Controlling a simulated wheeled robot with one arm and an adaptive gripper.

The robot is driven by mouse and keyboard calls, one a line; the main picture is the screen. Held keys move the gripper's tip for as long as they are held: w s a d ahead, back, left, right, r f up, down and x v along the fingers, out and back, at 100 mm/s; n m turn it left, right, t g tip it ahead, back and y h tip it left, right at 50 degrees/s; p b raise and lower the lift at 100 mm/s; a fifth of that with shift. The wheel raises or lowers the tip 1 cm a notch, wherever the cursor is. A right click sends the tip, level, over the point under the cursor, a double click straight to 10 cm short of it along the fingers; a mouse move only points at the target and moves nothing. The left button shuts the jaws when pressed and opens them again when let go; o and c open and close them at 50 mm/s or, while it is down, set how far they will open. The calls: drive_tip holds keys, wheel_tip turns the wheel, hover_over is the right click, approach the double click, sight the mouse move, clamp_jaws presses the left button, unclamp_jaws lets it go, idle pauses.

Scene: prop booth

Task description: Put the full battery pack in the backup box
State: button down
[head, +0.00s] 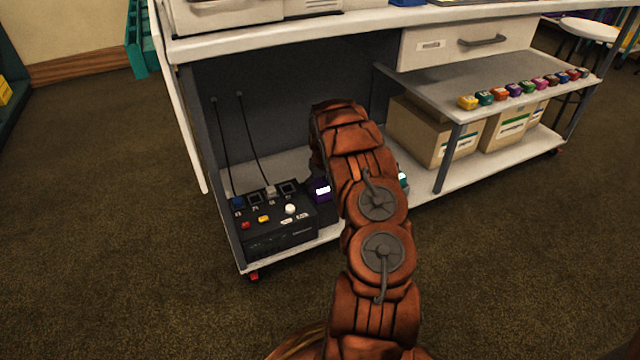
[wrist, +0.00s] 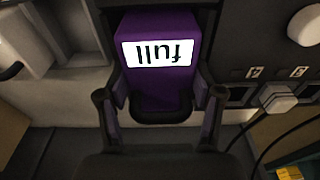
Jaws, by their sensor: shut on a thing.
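The full battery pack is a purple block with a white label reading "full", upside down in the wrist view (wrist: 160,85). My gripper (wrist: 160,108) is shut on it, one finger on each side. In the head view the purple pack (head: 322,195) shows left of my arm, low over the bottom shelf, beside a black control box (head: 280,240). Dark surfaces surround the pack; I cannot tell whether it rests on or in anything. My arm hides the gripper in the head view. No box is legibly marked as the backup box.
The control box has buttons, a white knob (head: 290,209) and cables. A grey open compartment (wrist: 78,53) is at left in the wrist view. Cardboard boxes (head: 420,130) stand right on the bottom shelf (head: 430,198). Several coloured blocks (head: 467,102) line the shelf above. The tabletop overhangs.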

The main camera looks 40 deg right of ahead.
idle(0.4)
drive_tip(key=shift+c, duration=0.5)
unclamp_jaws()
drive_tip(key=shift+f, duration=0.1)
wheel_tip(320, 180, up, 12)
drive_tip(key=s, duration=0.1)
drive_tip(key=shift+s+a, duration=0.2)
drive_tip(key=shift+a, duration=0.05)
drive_tip(key=shift+s, duration=0.1)
idle(0.6)
